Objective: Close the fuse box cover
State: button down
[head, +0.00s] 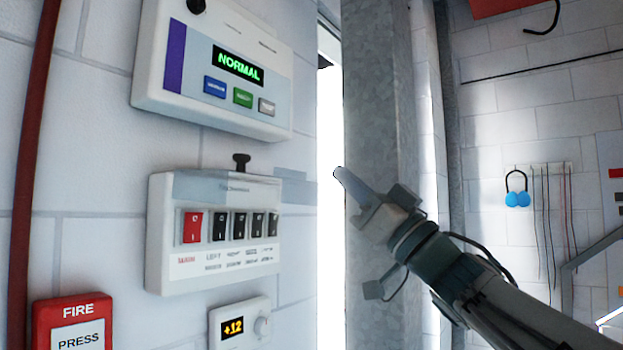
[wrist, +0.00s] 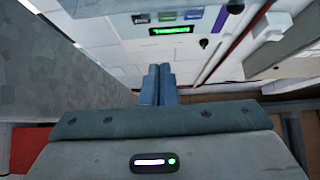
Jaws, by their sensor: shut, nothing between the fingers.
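The fuse box (head: 160,240) is a white box on the wall in the head view, with one red switch and several black switches in a row. Its cover (head: 215,187) appears as a translucent grey-blue pane along the top edge, with a dark knob (head: 241,160) standing above it. The switches show plainly below the pane, so the cover looks raised. My gripper (head: 340,174) is right of the box, apart from it, in front of a grey post. Its fingers also show together and empty in the wrist view (wrist: 158,85). I cannot clearly identify the fuse box there.
A control panel (head: 210,114) reading NORMAL hangs above the fuse box; its green display is in the wrist view (wrist: 171,30). A thermostat (head: 240,322) and red fire call point (head: 72,322) are below. The metal post (head: 375,110) stands close behind my gripper.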

jog(key=w+a+r+p, duration=0.2)
jog(key=w+a+p, duration=0.2)
jog(key=a, duration=0.2)
jog(key=shift+w+r, duration=0.2)
jog(key=shift+r, duration=0.15)
jog(key=shift+f, duration=0.1)
dwell(0.4)
